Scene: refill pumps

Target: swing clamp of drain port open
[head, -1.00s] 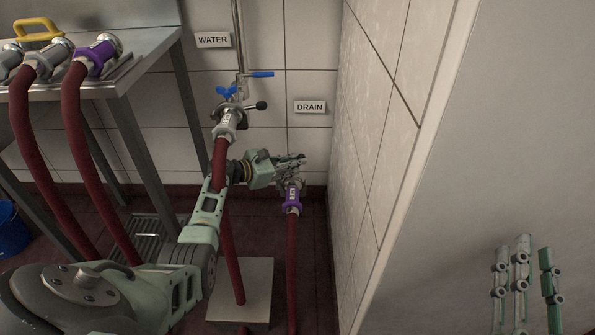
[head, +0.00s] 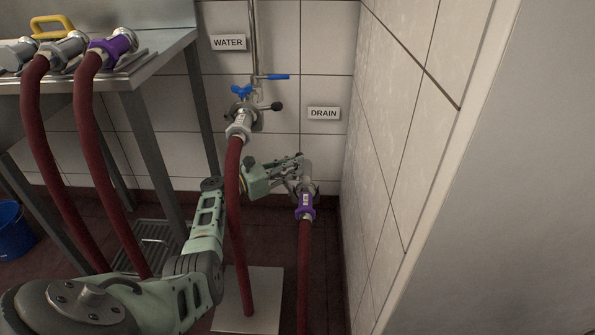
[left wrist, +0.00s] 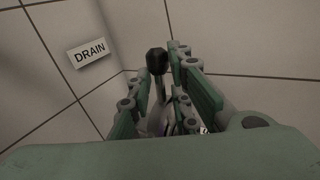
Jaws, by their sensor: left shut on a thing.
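The drain port is at the wall below the DRAIN sign (head: 323,113), with a purple-collared hose coupling (head: 305,204) on it and a dark red hose hanging down. My left gripper (head: 297,172) is at the top left of this coupling and covers much of the clamp. In the left wrist view the clamp's lever, with a black knob (left wrist: 156,61), stands between the fingers of my left gripper (left wrist: 160,98). The gripper is shut on this lever. The clamp's ring is mostly hidden, so I cannot tell how far open it is. My right gripper is out of view.
The water port (head: 243,116) with its own hose is left of the drain, close to my left arm. A tiled side wall (head: 400,130) stands close on the right. A steel table (head: 120,72) with several hose ends is at left, a blue bucket (head: 13,230) below.

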